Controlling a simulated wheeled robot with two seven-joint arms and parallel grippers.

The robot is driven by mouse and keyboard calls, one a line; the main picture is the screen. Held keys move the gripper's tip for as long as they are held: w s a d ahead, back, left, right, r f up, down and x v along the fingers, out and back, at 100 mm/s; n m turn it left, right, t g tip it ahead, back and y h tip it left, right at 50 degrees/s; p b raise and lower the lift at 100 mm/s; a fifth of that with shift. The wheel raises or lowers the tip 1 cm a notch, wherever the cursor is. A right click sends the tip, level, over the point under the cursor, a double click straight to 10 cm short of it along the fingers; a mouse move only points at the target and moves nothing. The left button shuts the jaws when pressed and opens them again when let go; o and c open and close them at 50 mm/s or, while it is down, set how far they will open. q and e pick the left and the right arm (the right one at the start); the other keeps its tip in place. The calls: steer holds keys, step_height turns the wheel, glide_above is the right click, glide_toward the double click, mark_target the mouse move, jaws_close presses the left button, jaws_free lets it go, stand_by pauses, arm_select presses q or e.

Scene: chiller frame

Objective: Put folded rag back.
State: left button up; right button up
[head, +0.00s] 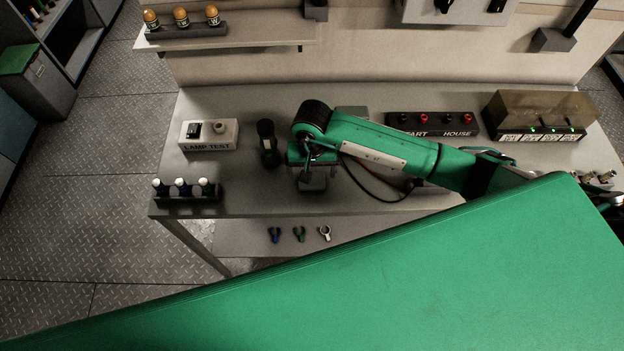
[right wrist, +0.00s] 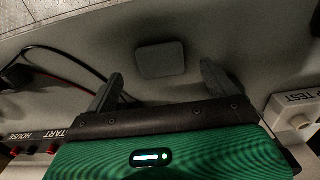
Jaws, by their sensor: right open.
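A small dark grey pad with rounded corners, which looks like the folded rag (right wrist: 160,60), lies on the grey bench top in the right wrist view. My right gripper (right wrist: 162,78) is open above the bench, with one finger on each side of the pad's near end. The fingers do not visibly touch it, and the height gap is hard to judge. In the head view my right gripper (head: 312,174) points down near the bench's front edge, largely covering the pad. My left gripper is not in view.
The lamp test box (head: 208,135) and a rack of white-topped lamps (head: 187,190) are further left. A flat grey block (head: 352,112) lies behind my arm. The START/HOUSE switch panel (head: 432,125) is at the back.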

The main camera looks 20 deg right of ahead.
mark_target(312, 184)
step_height(312, 184, up, 7)
steer(key=b, duration=0.1)
steer(key=shift+f, duration=0.2)
stand_by(0.4)
